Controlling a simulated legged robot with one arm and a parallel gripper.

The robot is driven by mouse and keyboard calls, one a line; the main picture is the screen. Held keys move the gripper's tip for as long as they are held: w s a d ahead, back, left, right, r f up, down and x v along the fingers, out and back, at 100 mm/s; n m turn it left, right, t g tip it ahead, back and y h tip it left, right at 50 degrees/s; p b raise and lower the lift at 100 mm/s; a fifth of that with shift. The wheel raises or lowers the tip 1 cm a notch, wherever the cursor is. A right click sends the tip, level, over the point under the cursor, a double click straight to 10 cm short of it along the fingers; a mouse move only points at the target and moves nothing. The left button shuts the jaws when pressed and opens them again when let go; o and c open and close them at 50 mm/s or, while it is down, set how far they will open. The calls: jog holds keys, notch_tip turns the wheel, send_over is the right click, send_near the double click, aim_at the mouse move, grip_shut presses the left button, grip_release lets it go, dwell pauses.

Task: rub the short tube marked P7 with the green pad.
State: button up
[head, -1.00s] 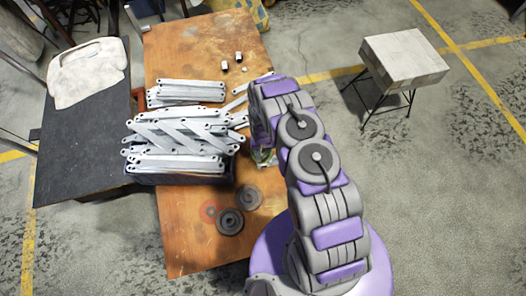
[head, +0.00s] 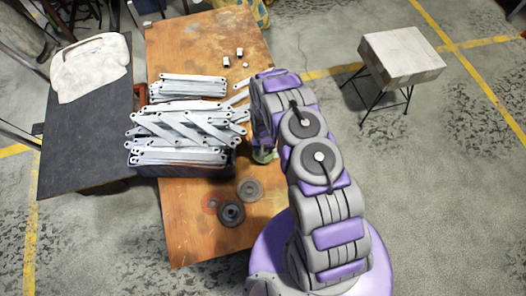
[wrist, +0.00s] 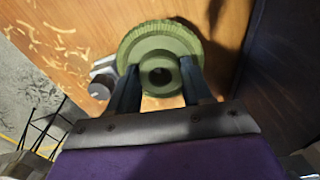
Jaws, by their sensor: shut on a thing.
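The green pad (wrist: 160,42) is round with a ridged rim and a dark hole in its middle, and it sits between the fingers of my gripper (wrist: 158,74) in the wrist view. My gripper is shut on it. A bit of the pad (head: 263,156) shows below my arm in the head view, over the wooden table; my fingers are hidden there. Small pale tube-like pieces (head: 227,62) and (head: 239,52) stand at the table's far part, with a smaller bit beside them. No P7 mark is readable, so I cannot tell which piece is P7.
The wooden table (head: 190,240) carries a dark crate (head: 185,170) heaped with galvanized brackets (head: 190,130). Two dark discs (head: 231,212) and (head: 250,190) lie near its front. A grey-and-dark object (wrist: 102,86) is beside the pad in the wrist view. A stool (head: 403,55) stands right.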

jog(key=r, duration=0.1)
jog(key=r+p, duration=0.1)
jog(key=r, duration=0.1)
jog(key=shift+s+d+r, duration=0.1)
jog(key=shift+d+r, duration=0.05)
jog(key=shift+d, duration=0.05)
jog(key=shift+a+r+p, duration=0.15)
jog(key=shift+r+p, duration=0.2)
jog(key=shift+r, duration=0.7)
jog(key=w+d+r, duration=0.2)
jog(key=w+r, duration=0.1)
jog(key=r, duration=0.7)
jog(key=w+d+r, duration=0.2)
jog(key=w+r, duration=0.1)
jog(key=r, duration=0.7)
jog(key=s+d+r, duration=0.2)
jog(key=r, duration=0.8)
jog(key=s+d+r, duration=0.2)
jog(key=d+r, duration=0.1)
jog(key=r, duration=0.8)
